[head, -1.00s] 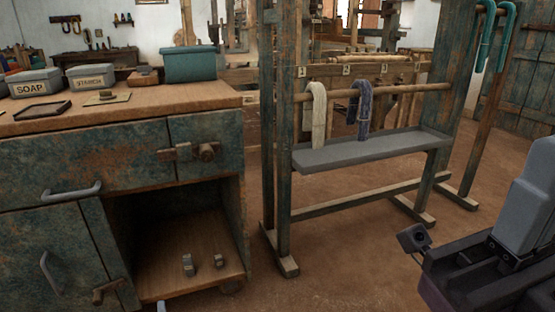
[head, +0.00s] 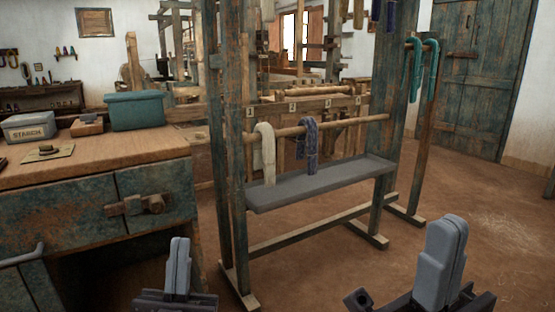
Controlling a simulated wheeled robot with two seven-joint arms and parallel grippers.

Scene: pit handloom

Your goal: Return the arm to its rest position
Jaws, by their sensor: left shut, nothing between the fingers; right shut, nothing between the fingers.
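My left gripper (head: 178,268) shows at the bottom, left of the middle, with its fingers together and pointing up. It holds nothing and stands in front of the workbench's open lower compartment. My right gripper (head: 441,262) shows at the bottom right, also with its fingers together, upright and empty. It is over the floor in front of the rack. Both grippers appear clear of the furniture. The arm links behind them are mostly out of view.
A wooden rack (head: 228,190) with a grey tray (head: 320,184) stands ahead; a cream hank (head: 265,155) and a dark blue hank (head: 307,145) hang from its bar. Teal hanks (head: 413,65) hang at right. The workbench (head: 90,170) is at left. Brown floor (head: 480,190) is open at right.

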